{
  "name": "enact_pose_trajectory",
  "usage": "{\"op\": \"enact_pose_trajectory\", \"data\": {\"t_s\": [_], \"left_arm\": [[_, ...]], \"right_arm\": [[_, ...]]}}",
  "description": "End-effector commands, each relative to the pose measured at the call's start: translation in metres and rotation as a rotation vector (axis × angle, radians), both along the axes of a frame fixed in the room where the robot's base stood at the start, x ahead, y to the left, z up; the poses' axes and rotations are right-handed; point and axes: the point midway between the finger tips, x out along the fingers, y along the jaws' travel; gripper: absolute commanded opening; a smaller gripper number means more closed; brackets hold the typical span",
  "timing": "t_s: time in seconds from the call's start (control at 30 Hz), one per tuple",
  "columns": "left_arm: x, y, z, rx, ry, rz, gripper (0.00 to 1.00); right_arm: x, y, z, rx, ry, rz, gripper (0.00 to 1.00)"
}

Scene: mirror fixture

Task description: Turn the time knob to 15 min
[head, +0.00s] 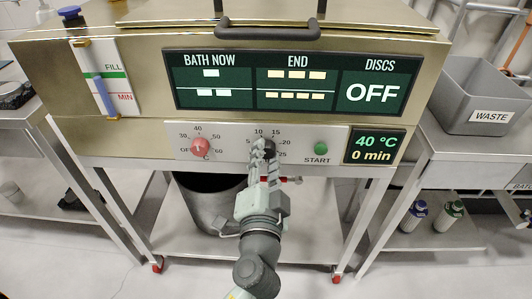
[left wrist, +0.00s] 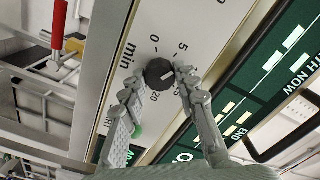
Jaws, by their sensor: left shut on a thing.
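The dark round time knob (head: 270,144) sits on the light control strip, with printed marks such as 10, 15, 20 and 25 around it. My left gripper (head: 262,149) reaches it from below and partly covers it and its scale. In the left wrist view the knob (left wrist: 158,72) lies between the two fingertips, and the gripper is shut on it. The knob's exact pointing direction is hard to read. The small display (head: 374,147) reads 40 °C and 0 min. My right gripper is not in view.
A red temperature knob (head: 200,147) is left of the time knob, and a green START button (head: 321,149) is to its right. The large panel (head: 290,80) above shows DISCS OFF. A grey waste bin (head: 487,95) stands at right; a dark bucket (head: 208,205) is below.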

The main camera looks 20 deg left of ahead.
Motion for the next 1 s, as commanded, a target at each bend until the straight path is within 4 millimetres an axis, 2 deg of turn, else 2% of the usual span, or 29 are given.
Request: {"op": "enact_pose_trajectory", "data": {"t_s": [0.33, 0.6, 1.0], "left_arm": [[0.0, 0.0, 0.003, 0.318, 0.092, -0.002, 0.01], [0.0, 0.0, 0.002, 0.564, 0.161, -0.002, 0.01], [0.0, -0.001, 0.001, 0.928, 0.265, -0.002, 0.01]], "right_arm": [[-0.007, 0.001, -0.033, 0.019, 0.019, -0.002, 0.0], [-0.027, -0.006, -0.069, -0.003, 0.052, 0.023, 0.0], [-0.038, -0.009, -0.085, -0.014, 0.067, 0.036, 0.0]]}}
